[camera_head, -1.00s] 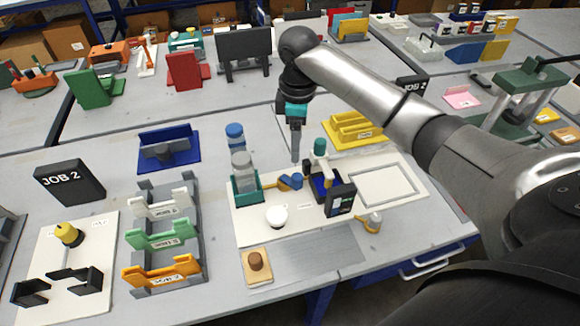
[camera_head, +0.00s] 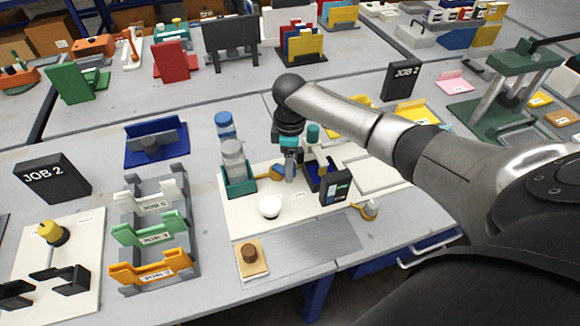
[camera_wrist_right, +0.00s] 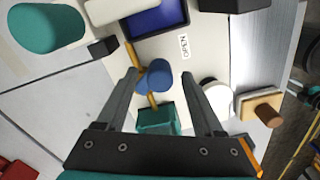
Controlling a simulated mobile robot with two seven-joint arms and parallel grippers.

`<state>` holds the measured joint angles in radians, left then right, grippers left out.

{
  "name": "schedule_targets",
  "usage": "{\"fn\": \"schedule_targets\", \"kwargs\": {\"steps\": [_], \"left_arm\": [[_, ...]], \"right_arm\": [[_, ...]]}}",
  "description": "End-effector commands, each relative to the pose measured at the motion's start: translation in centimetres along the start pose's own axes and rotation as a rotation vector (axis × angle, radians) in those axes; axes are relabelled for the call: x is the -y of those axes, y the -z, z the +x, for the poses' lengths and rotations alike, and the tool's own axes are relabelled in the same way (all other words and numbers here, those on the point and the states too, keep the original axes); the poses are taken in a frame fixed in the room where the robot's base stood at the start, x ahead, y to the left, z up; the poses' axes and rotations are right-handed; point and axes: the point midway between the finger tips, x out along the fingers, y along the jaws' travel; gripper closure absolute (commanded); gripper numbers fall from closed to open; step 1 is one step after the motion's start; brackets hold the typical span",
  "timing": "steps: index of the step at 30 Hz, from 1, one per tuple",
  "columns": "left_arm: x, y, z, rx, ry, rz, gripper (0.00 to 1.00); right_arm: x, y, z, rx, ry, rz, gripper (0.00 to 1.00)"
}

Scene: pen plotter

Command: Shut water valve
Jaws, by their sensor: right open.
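The water valve shows in the right wrist view as a round blue knob (camera_wrist_right: 158,76) with a thin yellow bar across it. An "OPEN" label (camera_wrist_right: 185,46) is on the white board near it. In the head view the valve's yellow part (camera_head: 276,172) shows beside my right gripper (camera_head: 290,172), which hides most of the blue knob. In the wrist view my right gripper (camera_wrist_right: 160,77) is open, with one finger on each side of the knob. I cannot tell whether the fingers touch it. My left gripper is not in view.
A dark blue tray and black display box (camera_head: 336,187) stand close on the right.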

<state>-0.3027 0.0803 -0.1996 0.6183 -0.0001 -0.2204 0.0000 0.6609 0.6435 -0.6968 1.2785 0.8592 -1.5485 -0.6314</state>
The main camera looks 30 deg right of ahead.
Motion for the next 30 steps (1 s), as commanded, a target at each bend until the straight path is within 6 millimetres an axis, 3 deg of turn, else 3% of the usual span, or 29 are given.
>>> {"fn": "schedule_targets", "kwargs": {"steps": [12,30], "left_arm": [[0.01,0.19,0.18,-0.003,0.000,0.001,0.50],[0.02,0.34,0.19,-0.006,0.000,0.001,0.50]], "right_arm": [[0.01,-0.03,0.78,0.001,-0.001,0.000,0.33],[0.00,-0.03,0.74,0.001,0.000,0.000,1.00]]}}
